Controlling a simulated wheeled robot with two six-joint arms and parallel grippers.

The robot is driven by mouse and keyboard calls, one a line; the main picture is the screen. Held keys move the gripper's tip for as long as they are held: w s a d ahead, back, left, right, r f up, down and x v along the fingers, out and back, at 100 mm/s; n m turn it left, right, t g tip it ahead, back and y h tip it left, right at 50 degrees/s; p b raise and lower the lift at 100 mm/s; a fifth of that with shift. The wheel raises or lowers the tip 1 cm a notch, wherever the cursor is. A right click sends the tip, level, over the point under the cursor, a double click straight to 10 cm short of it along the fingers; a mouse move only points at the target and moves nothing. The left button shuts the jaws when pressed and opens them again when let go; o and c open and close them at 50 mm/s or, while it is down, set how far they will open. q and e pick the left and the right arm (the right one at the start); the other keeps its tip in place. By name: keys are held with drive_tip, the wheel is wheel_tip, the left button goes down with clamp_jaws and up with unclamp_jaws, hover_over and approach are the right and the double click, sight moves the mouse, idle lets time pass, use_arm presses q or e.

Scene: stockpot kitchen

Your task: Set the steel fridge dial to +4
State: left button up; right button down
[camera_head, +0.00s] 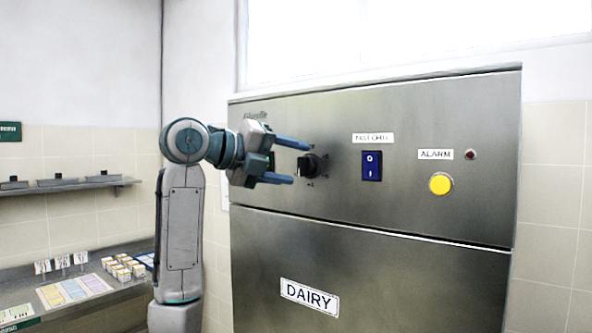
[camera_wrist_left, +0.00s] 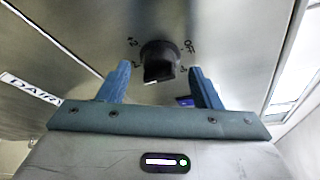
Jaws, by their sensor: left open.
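The black dial (camera_head: 308,166) sits on the upper panel of the steel fridge (camera_head: 400,260), left of the blue switch. My left gripper (camera_head: 300,161) is open in front of it, with one blue finger above and one below the dial's level. In the left wrist view the dial (camera_wrist_left: 159,62) lies just beyond the gap between the open fingers (camera_wrist_left: 160,78), with nothing held. The dial's knob carries a pale mark at its end. Printed marks, including OFF, stand around it, partly hidden by the fingers. I cannot read the setting. My right gripper is not in view.
A blue rocker switch (camera_head: 372,166), a yellow alarm button (camera_head: 440,184) and a small red lamp (camera_head: 470,154) are on the panel to the right. A DAIRY label (camera_head: 309,297) is below. A counter (camera_head: 90,305) with small boxes and a shelf (camera_head: 65,187) stand at left.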

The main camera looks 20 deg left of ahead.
use_arm(q)
drive_tip(key=b+v, duration=0.3)
drive_tip(key=v, duration=0.5)
drive_tip(key=shift+s+a, duration=0.25)
drive_tip(key=shift+s, duration=0.05)
